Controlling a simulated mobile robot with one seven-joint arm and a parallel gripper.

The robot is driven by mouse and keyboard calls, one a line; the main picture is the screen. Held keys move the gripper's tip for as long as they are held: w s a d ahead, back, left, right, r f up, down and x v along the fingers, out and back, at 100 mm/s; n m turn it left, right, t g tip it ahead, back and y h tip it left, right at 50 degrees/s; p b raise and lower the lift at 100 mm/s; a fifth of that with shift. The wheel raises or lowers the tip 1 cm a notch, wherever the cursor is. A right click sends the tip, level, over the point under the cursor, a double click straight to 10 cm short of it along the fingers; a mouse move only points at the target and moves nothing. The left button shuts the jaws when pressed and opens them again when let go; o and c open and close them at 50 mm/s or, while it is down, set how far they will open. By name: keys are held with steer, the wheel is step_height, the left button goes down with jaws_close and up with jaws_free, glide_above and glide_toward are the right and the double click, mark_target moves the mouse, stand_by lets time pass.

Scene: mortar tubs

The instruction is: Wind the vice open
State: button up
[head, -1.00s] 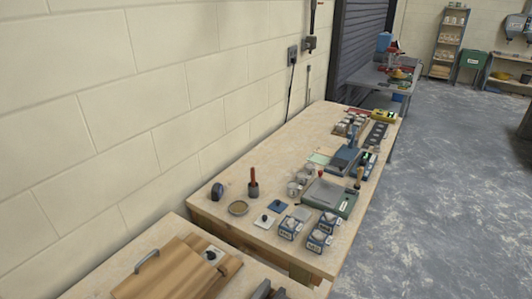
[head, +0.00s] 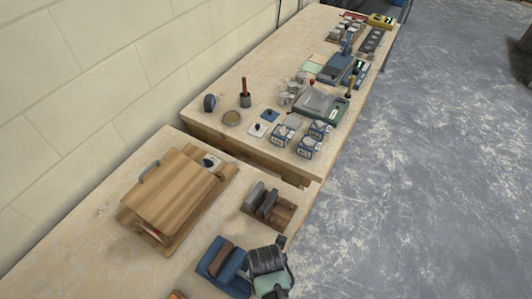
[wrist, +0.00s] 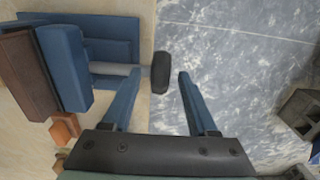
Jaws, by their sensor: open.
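The blue vice (head: 212,262) stands on the near bench at the bottom of the head view, with a brown block at its jaws. In the wrist view the vice (wrist: 110,48) is at upper left; the brown block (wrist: 22,75) lies against its thick blue jaw. A grey screw runs right from it to a black handle (wrist: 160,73). My gripper (wrist: 160,77) is open, its two blue fingers pointing at the handle, one on each side in the picture. I cannot tell whether they touch it. In the head view my dark wrist (head: 268,262) is right beside the vice and hides its handle end.
A wooden board with a handle (head: 170,195) and a wooden holder with grey blocks (head: 268,205) lie behind the vice. Small orange pieces (wrist: 62,130) lie by it. The far bench (head: 205,115) holds tools and tubs.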

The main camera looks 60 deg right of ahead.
steer(key=shift+f, duration=1.15)
jaws_close()
